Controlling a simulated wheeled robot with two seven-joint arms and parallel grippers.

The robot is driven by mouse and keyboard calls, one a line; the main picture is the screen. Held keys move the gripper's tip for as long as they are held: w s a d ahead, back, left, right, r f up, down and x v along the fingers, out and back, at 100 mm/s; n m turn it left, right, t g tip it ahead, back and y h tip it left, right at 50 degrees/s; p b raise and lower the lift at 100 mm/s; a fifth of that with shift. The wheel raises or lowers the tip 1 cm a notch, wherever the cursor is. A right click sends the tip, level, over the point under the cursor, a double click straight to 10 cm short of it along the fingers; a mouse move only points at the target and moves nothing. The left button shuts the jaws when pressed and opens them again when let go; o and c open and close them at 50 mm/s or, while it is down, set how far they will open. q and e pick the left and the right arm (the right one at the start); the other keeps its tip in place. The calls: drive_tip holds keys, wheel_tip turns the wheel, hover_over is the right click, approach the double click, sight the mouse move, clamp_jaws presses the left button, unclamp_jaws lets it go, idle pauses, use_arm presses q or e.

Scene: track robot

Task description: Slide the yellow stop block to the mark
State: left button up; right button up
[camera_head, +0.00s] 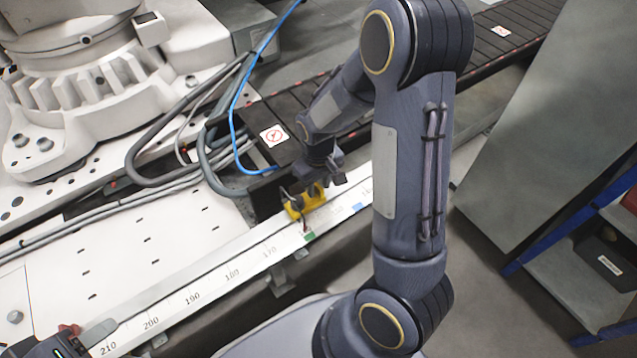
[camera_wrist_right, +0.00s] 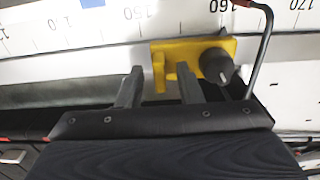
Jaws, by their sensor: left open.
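The yellow stop block (camera_head: 312,201) sits on the pale scale rail (camera_head: 213,283), just behind a green mark (camera_head: 309,236). A blue mark (camera_head: 359,207) lies further right along the scale. In the right wrist view the block (camera_wrist_right: 203,46) has a black knob (camera_wrist_right: 216,66) and a bent rod with a red tip near 160. My right gripper (camera_head: 322,172) is at the block; in the wrist view its two fingers (camera_wrist_right: 158,92) are apart, with a narrow yellow tab between their tips and gaps beside it. My left gripper (camera_head: 72,342) shows partly at the lower left, away from the block.
A white robot base (camera_head: 70,110) and a blue cable (camera_head: 237,120) with dark hoses lie behind the rail at left. A black track (camera_head: 490,45) runs to the upper right. A grey panel (camera_head: 545,150) and blue-framed shelf (camera_head: 570,225) stand at right. The rail left of the block is clear.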

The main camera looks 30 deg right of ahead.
wheel_tip(320, 180, up, 8)
drive_tip(key=p, duration=0.3)
drive_tip(key=shift+f+p, duration=0.1)
drive_tip(key=shift+p, duration=0.25)
